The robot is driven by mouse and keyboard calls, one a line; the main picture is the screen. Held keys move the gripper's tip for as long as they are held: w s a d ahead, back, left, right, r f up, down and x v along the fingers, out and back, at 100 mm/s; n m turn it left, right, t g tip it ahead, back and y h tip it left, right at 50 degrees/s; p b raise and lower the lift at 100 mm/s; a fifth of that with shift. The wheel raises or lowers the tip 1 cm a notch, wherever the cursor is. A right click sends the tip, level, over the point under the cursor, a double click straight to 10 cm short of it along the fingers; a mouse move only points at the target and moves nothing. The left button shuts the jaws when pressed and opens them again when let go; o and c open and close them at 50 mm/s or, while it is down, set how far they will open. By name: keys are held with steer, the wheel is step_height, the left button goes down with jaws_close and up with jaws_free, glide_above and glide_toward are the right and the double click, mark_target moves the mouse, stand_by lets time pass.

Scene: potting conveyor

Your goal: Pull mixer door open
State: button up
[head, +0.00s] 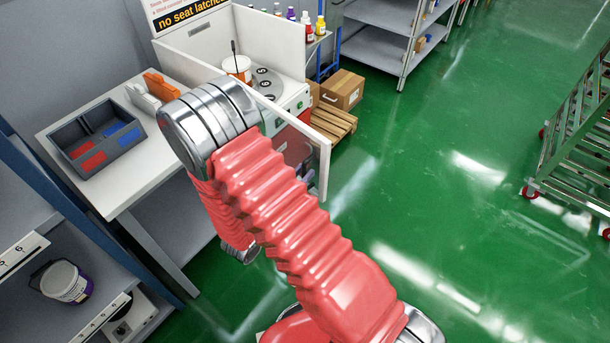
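The mixer (272,82) is a white-walled cabinet at top centre, with a white bucket (237,66) holding a dark stick and round grey discs on its top. Green buttons show on its front face. A white door-like panel (324,165) juts past that front face, its free edge towards me. I cannot tell how far it stands open, since my red-sleeved arm covers much of it. My arm rises from the bottom and bends at a metal joint before the panel. My gripper is not visible; it is hidden behind the arm or out of frame.
A white bench (122,190) with a grey two-part bin (97,135) stands left. A wooden pallet (334,122) with a cardboard box (342,90) lies beyond the panel. A metal rack cart (578,135) stands right. The green floor (450,190) between is clear.

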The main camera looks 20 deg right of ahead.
steer(key=shift+o, duration=0.4)
steer(key=v, duration=1.3)
steer(key=shift+s+a, duration=0.2)
steer(key=shift+a, duration=0.15)
steer(key=shift+f, duration=0.1)
